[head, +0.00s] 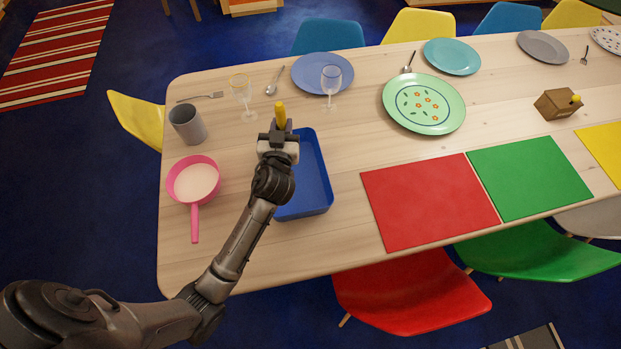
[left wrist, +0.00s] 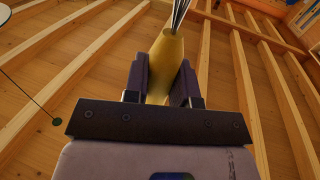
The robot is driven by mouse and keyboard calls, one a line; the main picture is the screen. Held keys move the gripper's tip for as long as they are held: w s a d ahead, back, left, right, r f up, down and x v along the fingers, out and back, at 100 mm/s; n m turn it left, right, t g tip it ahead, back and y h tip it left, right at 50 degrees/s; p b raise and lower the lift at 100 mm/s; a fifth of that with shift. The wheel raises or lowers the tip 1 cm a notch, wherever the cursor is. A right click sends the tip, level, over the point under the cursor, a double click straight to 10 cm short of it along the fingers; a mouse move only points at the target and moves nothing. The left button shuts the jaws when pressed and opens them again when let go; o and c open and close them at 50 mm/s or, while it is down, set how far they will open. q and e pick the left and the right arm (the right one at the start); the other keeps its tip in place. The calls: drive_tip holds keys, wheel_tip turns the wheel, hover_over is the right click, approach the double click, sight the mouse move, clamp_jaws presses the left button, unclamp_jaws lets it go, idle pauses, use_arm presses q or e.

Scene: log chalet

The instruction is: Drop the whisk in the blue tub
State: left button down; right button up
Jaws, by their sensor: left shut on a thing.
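My left gripper (head: 280,130) is shut on the yellow-handled whisk (head: 281,113). In the left wrist view the yellow handle (left wrist: 166,65) sits between the two dark fingers, and the metal wires show at the top edge. The blue tub (head: 318,205) is a shallow rectangular tray on the wooden table. My left gripper and wrist cover its left side in the head view. The gripper's height above the tub is hard to tell. The part of the tub floor that shows is empty. My right gripper is in neither view.
Left of the tub stand a pink pan (head: 194,220) and a grey cup (head: 187,125). Two glasses, one of them (head: 331,85) by a blue plate (head: 310,66), stand behind it. A red mat (head: 430,203) lies to the right, with bare table between.

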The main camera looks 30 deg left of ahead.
use_arm(q)
drive_tip(key=shift+a+f+b, duration=0.15)
drive_tip(key=shift+f+b, duration=0.35)
drive_tip(key=shift+b, duration=0.05)
drive_tip(key=shift+f+b, duration=1.7)
drive_tip(key=shift+f, duration=0.6)
drive_tip(key=c, duration=0.9)
unclamp_jaws()
drive_tip(key=shift+o, duration=0.2)
drive_tip(key=b+v, duration=0.3)
drive_tip(key=v, duration=1.1)
